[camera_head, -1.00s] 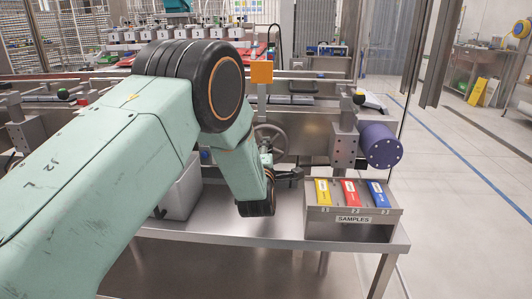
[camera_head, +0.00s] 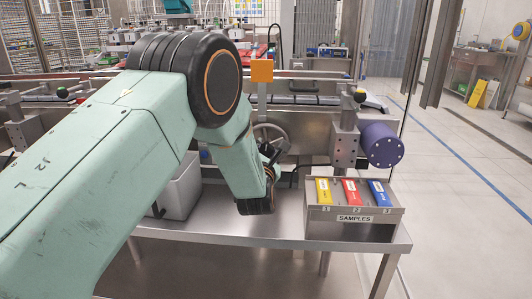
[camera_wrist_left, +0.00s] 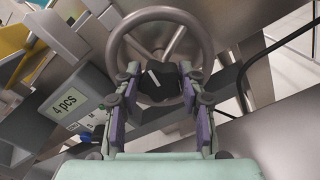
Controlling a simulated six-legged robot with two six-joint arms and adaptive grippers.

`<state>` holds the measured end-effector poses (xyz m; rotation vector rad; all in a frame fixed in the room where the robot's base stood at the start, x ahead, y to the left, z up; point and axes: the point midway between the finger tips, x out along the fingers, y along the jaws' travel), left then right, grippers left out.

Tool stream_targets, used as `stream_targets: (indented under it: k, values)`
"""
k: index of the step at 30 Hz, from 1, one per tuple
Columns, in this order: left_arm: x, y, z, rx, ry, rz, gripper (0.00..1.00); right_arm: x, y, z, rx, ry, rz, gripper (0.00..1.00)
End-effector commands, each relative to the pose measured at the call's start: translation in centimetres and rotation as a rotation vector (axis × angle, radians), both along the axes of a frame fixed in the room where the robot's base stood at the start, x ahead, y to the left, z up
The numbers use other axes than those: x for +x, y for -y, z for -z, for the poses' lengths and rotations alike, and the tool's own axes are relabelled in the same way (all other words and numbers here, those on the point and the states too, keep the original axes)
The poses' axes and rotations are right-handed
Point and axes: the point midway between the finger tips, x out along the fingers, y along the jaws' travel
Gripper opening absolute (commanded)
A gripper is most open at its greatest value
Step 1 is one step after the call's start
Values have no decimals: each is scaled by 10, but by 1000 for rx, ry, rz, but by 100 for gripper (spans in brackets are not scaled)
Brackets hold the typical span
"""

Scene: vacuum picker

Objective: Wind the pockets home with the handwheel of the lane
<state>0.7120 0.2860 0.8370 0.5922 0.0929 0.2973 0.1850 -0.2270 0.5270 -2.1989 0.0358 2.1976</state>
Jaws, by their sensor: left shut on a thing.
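The grey spoked handwheel (camera_head: 268,126) stands on the front of the steel machine, partly hidden behind my left arm in the head view. My left gripper (camera_head: 271,153) is at the wheel. In the left wrist view its fingers (camera_wrist_left: 160,75) lie on both sides of the knob, shut on it. The pockets cannot be made out clearly. My right gripper is not in view.
A steel SAMPLES holder (camera_head: 352,219) with yellow, red and blue blocks stands on the table (camera_head: 260,232) right of my gripper. A purple cylinder (camera_head: 381,145) juts out above it. A "4 pcs" display (camera_wrist_left: 68,103) is left of the wheel. The front of the table is clear.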

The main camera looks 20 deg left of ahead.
Motion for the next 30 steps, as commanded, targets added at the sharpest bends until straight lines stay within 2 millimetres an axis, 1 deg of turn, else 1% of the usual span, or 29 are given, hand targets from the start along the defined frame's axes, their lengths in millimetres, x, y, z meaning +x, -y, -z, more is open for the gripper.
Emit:
stream_targets:
  k: [9, 27, 28, 30]
  values:
    - [1, 0, -3, -125, 47, 2, 9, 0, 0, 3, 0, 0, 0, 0]
    - [1, 0, -4, -158, 59, 2, 9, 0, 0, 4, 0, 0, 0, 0]
    - [1, 0, -4, -158, 59, 2, 43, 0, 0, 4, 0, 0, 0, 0]
    - [1, 0, -4, -157, 58, 1, 49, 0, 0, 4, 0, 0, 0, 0]
